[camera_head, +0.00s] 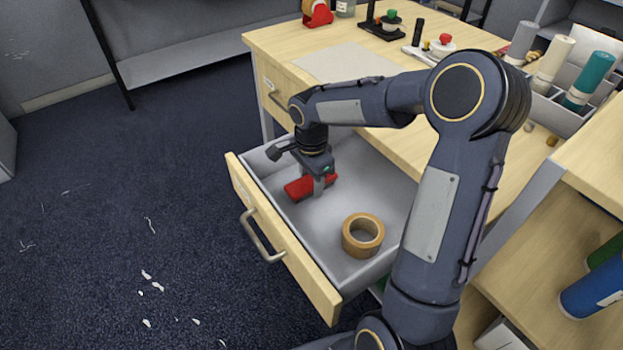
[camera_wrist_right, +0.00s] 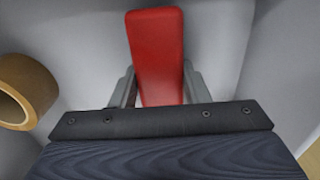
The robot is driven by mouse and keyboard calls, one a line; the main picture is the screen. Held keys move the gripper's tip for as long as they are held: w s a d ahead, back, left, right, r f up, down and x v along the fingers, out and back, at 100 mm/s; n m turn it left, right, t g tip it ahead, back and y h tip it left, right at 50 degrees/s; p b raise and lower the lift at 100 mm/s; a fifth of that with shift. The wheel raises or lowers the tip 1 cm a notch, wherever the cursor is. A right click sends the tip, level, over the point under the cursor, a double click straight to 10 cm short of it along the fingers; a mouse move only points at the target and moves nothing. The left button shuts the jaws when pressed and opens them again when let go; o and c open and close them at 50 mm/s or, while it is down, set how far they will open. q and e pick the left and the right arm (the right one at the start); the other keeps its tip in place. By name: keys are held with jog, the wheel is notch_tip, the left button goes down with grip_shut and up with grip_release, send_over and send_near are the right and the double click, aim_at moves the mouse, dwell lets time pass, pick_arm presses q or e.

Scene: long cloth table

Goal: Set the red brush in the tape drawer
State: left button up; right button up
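The tape drawer (camera_head: 325,235) is pulled open, with grey inside walls, a pale wood front and a metal handle. A tan tape roll (camera_head: 363,235) lies in it near the right; it also shows at the left edge of the wrist view (camera_wrist_right: 35,82). The red brush (camera_head: 298,188) is inside the drawer's outline, toward its far left. My right gripper (camera_head: 322,192) reaches down into the drawer with its fingers on either side of the brush. The wrist view shows both fingers against the red brush (camera_wrist_right: 157,55). Whether the brush touches the drawer floor is unclear. My left gripper is out of view.
The wooden desk (camera_head: 480,120) stands above and behind the drawer. It carries a red tape dispenser (camera_head: 317,12), stamps (camera_head: 440,45) and an organiser with several cylinders (camera_head: 590,80). Shelves with bottles (camera_head: 595,290) stand at lower right.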

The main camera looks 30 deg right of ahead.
aim_at(311, 179)
jog(key=o, duration=0.4)
jog(key=shift+r+p, duration=0.3)
notch_tip(311, 179, up, 10)
jog(key=r+p, duration=0.1)
jog(key=p, duration=0.1)
jog(key=s+a+r+n+t+y, duration=0.15)
jog(key=s+r+n, duration=0.25)
jog(key=s+n, duration=0.5)
jog(key=s+a+f+n+t, duration=0.1)
jog(key=s+a+n, duration=0.1)
jog(key=s, duration=0.2)
jog(key=s+a+f+n+t+y, duration=0.1)
jog(key=s+a+n, duration=0.1)
jog(key=s, duration=0.3)
jog(key=s+a+f+n+t+y, duration=0.1)
jog(key=s+a+f+n+t, duration=0.1)
jog(key=s, duration=0.2)
jog(key=shift+s+n, duration=0.15)
jog(key=shift+n, duration=0.15)
